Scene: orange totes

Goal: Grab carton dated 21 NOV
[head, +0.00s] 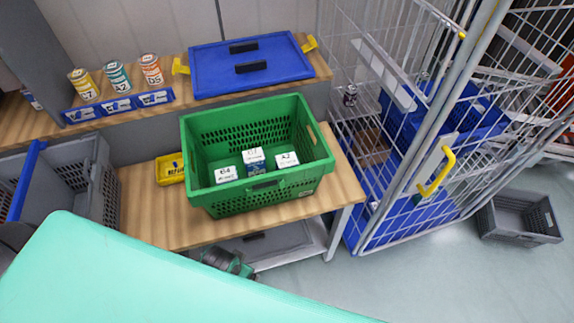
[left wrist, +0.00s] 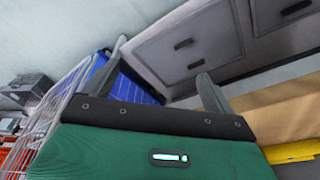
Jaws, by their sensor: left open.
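Three white-topped cartons stand in a green crate (head: 240,115) on the wooden bench: a left one (head: 226,174), a middle one with a blue side (head: 255,157) and a right one (head: 287,160). Their tops carry short codes with small print below. I cannot read a 21 NOV date on any of them. My left gripper shows in the left wrist view (left wrist: 162,66), its two fingers wide apart with nothing between them. It faces grey drawer-like panels and a blue surface, away from the cartons. My right gripper is in neither view.
A blue lid (head: 250,65) and several cans (head: 118,77) sit on the raised shelf behind. A small yellow bin (head: 171,168) is left of the crate, and a grey crate (head: 70,185) stands further left. A wire cage trolley (head: 400,200) stands close on the right.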

